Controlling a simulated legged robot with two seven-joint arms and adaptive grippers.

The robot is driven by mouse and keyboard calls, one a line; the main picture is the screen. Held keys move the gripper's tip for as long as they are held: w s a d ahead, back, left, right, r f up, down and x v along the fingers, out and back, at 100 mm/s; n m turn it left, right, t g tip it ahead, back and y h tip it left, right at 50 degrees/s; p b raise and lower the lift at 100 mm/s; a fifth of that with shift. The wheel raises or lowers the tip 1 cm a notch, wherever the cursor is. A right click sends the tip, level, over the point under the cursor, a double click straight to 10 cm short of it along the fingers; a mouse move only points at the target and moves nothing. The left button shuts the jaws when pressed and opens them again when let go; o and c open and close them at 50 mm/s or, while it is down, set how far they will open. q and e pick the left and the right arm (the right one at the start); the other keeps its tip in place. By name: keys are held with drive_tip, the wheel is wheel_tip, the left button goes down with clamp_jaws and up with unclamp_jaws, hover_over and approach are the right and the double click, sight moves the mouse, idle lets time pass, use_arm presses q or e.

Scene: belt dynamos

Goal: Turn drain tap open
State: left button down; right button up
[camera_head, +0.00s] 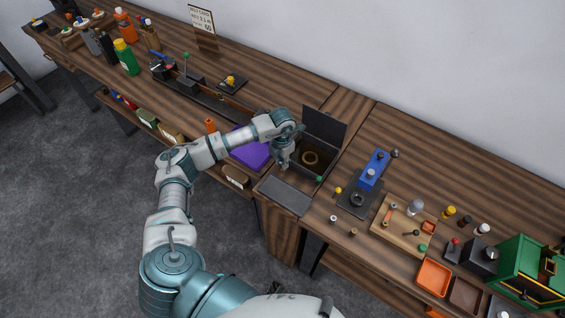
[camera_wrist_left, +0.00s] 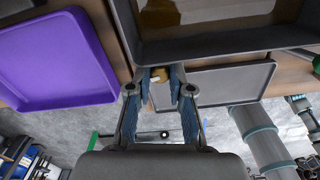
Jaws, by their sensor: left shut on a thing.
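A dark open tank (camera_head: 325,162) with a raised lid stands on the bench, and a brass-coloured ring (camera_head: 310,158) lies inside it. My left gripper (camera_head: 283,166) is at the tank's left end. In the left wrist view the tank (camera_wrist_left: 225,40) fills the top. There my left gripper (camera_wrist_left: 160,90) is shut on the small brass drain tap (camera_wrist_left: 158,74), which has a pale piece on it. The fingers hide most of the tap, so I cannot tell how far it is turned. My right gripper is not in view.
A flat grey tray (camera_head: 286,195) lies in front of the tank, and a purple tray (camera_head: 250,150) lies to its left. A green knob (camera_head: 319,179) is at the tank's right front corner. A blue device (camera_head: 373,171) and a wooden tray (camera_head: 388,238) stand to the right.

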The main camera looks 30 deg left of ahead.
use_arm(q)
drive_tip(key=c, duration=1.1)
unclamp_jaws()
drive_tip(key=shift+o, duration=0.2)
drive_tip(key=shift+a, duration=0.1)
wheel_tip(320, 180, up, 12)
drive_tip(key=shift+w, duration=0.1)
